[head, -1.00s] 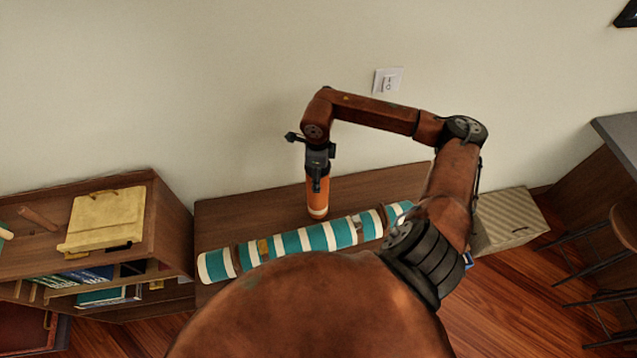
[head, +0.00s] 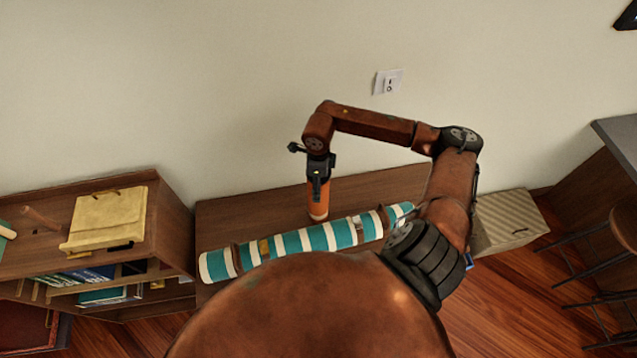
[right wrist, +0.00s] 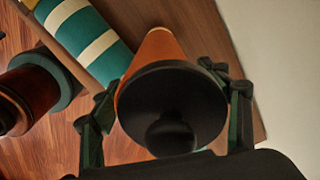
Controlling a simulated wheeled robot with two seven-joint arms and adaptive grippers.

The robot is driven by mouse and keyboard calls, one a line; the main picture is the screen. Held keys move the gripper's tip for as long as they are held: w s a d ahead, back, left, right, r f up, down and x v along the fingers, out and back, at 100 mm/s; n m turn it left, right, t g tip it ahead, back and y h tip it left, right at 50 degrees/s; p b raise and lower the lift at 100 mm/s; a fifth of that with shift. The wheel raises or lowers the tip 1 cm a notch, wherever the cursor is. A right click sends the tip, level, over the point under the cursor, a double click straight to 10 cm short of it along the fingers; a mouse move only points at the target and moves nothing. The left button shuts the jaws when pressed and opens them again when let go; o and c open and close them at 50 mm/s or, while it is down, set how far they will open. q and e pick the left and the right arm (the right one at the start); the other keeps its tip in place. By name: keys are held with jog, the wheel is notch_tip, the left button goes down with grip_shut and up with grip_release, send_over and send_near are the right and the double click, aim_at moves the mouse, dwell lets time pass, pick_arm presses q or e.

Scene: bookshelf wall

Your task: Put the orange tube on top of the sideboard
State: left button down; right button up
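The orange tube (head: 319,208) has a pale band near its lower end and a black cap (right wrist: 172,105). It stands upright at the low brown wooden top (head: 253,207), near the wall; I cannot tell for sure whether this piece is the sideboard. My right gripper (head: 318,180) points down over the tube's upper part and hides it in the head view. In the right wrist view its fingers (right wrist: 170,118) stand on either side of the cap, looking open, with a narrow gap on the left. My left gripper is not in view.
A teal-and-white striped roll (head: 317,238) lies along the front of the wooden top, close to the tube. A bookshelf (head: 172,228) with a yellow case (head: 105,218) stands left. A striped beige box (head: 508,220) is at the right. Bare top lies left of the tube.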

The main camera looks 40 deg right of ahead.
notch_tip(320, 180, up, 12)
jog(key=b, duration=0.3)
jog(key=shift+f, duration=0.25)
jog(key=shift+r, duration=0.45)
